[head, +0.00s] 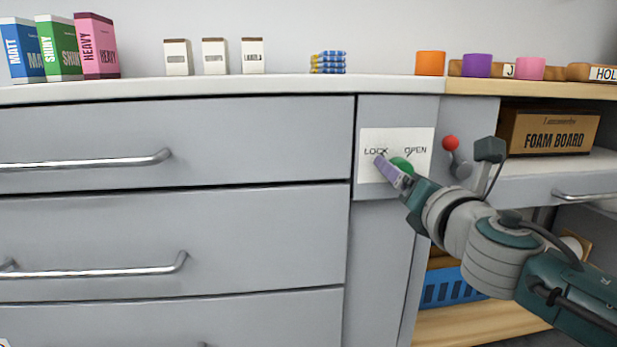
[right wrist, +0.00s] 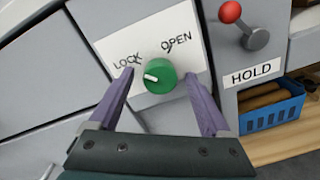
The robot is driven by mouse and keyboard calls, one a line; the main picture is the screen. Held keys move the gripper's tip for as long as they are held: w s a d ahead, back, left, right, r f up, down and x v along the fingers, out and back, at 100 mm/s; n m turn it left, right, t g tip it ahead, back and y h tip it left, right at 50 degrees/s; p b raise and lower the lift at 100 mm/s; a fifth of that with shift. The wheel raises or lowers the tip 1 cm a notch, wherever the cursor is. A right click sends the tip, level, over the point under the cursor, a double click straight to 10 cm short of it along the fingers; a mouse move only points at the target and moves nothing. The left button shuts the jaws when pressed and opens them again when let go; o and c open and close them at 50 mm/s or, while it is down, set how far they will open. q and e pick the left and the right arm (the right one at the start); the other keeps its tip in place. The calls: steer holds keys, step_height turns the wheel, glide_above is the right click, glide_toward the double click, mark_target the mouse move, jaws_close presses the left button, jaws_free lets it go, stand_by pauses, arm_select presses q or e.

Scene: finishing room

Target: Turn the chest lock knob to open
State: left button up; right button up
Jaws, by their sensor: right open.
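The green lock knob (right wrist: 160,76) sits on a white plate (right wrist: 110,43) marked LOCK at left and OPEN at right. Its white mark points left, toward the LOCK side. The knob (head: 402,163) also shows in the head view, partly covered by my gripper. My right gripper (right wrist: 160,72) is open, its purple fingers on either side of the knob in the right wrist view. I cannot tell whether they touch it. The chest (head: 240,240) has several grey drawers, all looking shut. My left gripper is not in view.
A red-ended lever (head: 451,143) stands just right of the plate, close to my right arm, above a HOLD label (right wrist: 253,74). A FOAM BOARD box (head: 553,131) and a blue crate (head: 443,291) are at right. Boxes and jars line the top.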

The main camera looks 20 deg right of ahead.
steer(key=shift+w, duration=0.2)
jaws_close()
stand_by(0.6)
